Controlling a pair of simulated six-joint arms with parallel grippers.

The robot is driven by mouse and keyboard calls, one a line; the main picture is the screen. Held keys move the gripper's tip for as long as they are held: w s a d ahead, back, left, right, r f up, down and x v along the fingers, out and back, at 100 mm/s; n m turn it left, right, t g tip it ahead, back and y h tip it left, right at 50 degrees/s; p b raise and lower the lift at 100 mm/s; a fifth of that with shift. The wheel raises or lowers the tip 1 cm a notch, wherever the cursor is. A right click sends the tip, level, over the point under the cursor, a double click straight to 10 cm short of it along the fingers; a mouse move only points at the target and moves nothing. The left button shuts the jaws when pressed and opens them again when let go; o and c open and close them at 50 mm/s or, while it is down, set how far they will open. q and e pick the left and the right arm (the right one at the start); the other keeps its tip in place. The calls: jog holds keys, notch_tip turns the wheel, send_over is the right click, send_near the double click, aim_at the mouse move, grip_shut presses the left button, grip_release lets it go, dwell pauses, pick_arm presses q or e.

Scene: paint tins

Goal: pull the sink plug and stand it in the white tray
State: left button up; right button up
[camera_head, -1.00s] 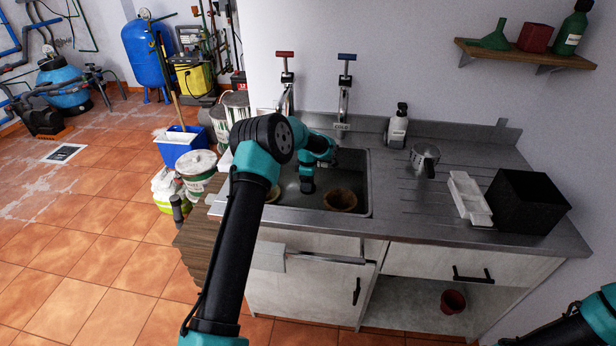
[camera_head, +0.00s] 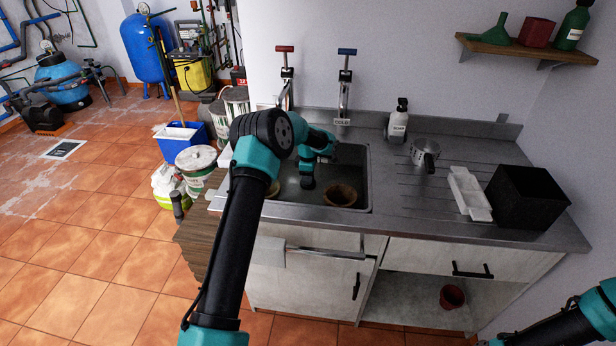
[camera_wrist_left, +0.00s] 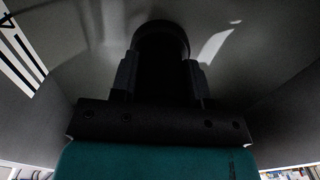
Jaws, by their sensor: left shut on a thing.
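My left gripper (camera_head: 307,184) reaches down into the grey sink (camera_head: 357,165), left of a brown pot. In the left wrist view the fingers of the left gripper (camera_wrist_left: 161,78) are shut on a dark round thing, which looks like the sink plug (camera_wrist_left: 162,42). The plug is hidden in the head view, and I cannot tell whether it still sits in the drain. The white tray (camera_head: 468,194) lies on the counter right of the sink, apart from the gripper. My right gripper is out of view; only part of that arm shows at the lower right.
The brown pot (camera_head: 341,195) stands in the sink close to the left gripper. Two taps (camera_head: 345,85) rise behind the sink. The ribbed drainer between sink and tray is mostly clear.

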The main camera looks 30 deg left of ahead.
pick_arm(q)
jog(key=shift+c, duration=1)
jog(key=shift+r, duration=0.1)
jog(key=shift+r, duration=1.45)
jog(key=shift+r, duration=0.1)
jog(key=shift+r, duration=1.9)
